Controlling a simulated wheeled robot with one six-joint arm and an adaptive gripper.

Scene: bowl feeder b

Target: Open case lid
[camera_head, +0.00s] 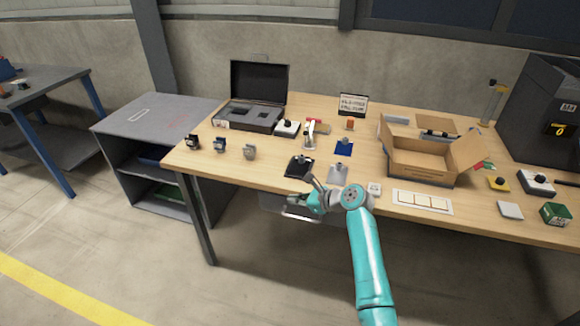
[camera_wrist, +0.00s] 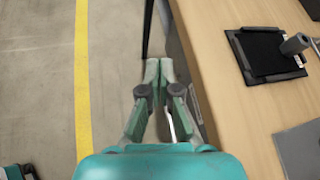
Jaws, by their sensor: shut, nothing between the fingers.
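A dark grey case (camera_head: 250,116) sits at the back left of the wooden table. Its black lid (camera_head: 259,82) stands raised at the back, and the grey insert with recesses shows inside. My gripper (camera_head: 297,212) is at the table's front edge, well in front of the case and apart from it. In the wrist view my gripper (camera_wrist: 159,66) has its two fingertips together with nothing between them, above the floor beside the table edge. The case is not in the wrist view.
On the table (camera_head: 230,172) a black pad (camera_head: 299,167) lies near my gripper; it also shows in the wrist view (camera_wrist: 264,52). Small parts stand along the left front. An open cardboard box (camera_head: 419,165) stands at the right. A grey cabinet (camera_head: 150,124) adjoins the left side.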

